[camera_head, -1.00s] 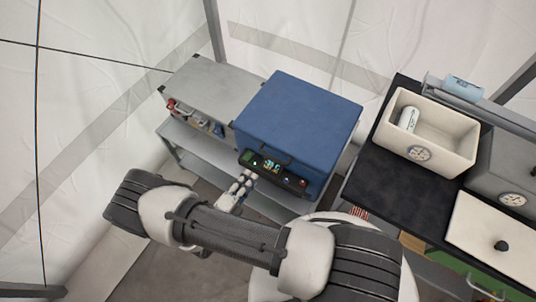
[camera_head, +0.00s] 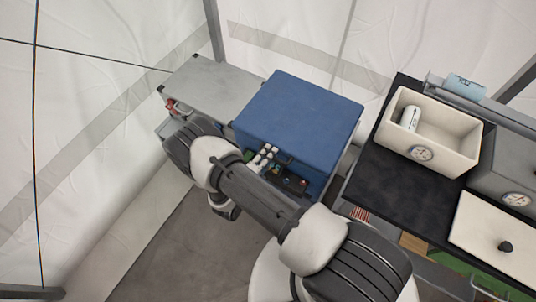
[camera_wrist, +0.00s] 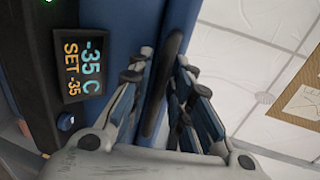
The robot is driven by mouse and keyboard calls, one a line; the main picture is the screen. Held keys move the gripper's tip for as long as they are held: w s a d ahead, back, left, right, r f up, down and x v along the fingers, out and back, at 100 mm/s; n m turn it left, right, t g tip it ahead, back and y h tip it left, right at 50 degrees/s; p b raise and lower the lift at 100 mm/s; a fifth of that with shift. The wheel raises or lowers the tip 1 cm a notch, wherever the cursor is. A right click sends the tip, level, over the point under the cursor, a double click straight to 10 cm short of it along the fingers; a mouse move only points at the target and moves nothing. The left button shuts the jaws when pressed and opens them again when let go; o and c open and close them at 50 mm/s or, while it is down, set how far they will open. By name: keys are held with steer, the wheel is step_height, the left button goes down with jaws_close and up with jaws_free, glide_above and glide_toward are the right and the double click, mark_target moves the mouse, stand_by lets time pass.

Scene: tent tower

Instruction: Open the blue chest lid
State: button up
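The blue chest (camera_head: 300,115) stands with its lid closed against the grey side table. Its front carries a dark control panel (camera_head: 290,183) with a display, which reads -35 C and SET -35 in the wrist view (camera_wrist: 82,65). A dark bar handle (camera_wrist: 160,95) runs along the blue front. My gripper (camera_wrist: 164,65) is at the handle, with one finger on each side of it. The fingers are apart and a gap shows beside the bar, so I see no firm hold. In the head view my gripper (camera_head: 265,157) partly hides the handle and panel.
A grey side table (camera_head: 215,85) stands left of the chest. To the right is a black worktop (camera_head: 395,185) with a cream bin (camera_head: 455,158) holding a white cylinder (camera_head: 410,118). White tent walls are close behind. Floor is free at the lower left.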

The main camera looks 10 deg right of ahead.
jaws_close()
steer(key=shift+r, duration=0.15)
stand_by(0.4)
